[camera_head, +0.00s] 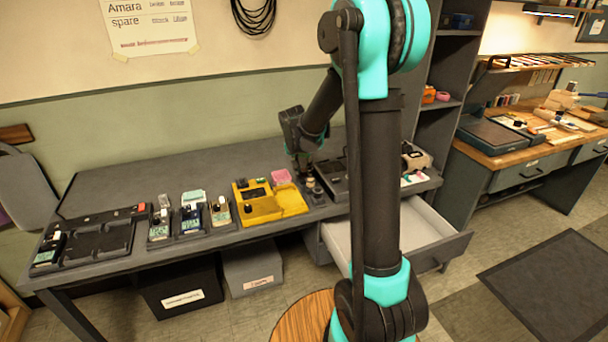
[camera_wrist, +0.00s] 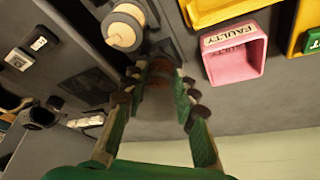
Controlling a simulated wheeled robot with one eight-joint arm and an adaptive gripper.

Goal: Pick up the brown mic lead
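My gripper (camera_head: 304,172) reaches down to the bench near the middle of the head view. In the wrist view its two green-and-dark fingers (camera_wrist: 156,82) are apart. A dim brownish rounded thing (camera_wrist: 160,68), possibly the brown mic lead, shows between and just beyond the fingertips. It is dark and partly hidden, so I cannot tell its exact shape or whether the fingers touch it. In the head view I cannot make it out behind the gripper.
A cream spool-like thing (camera_wrist: 124,30) stands beside the fingertips. A pink box marked FAULTY (camera_wrist: 234,52) is on the other side, next to a yellow tray (camera_head: 288,200). A drawer (camera_head: 420,235) hangs open below the bench. A dark device (camera_head: 332,178) sits right of the gripper.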

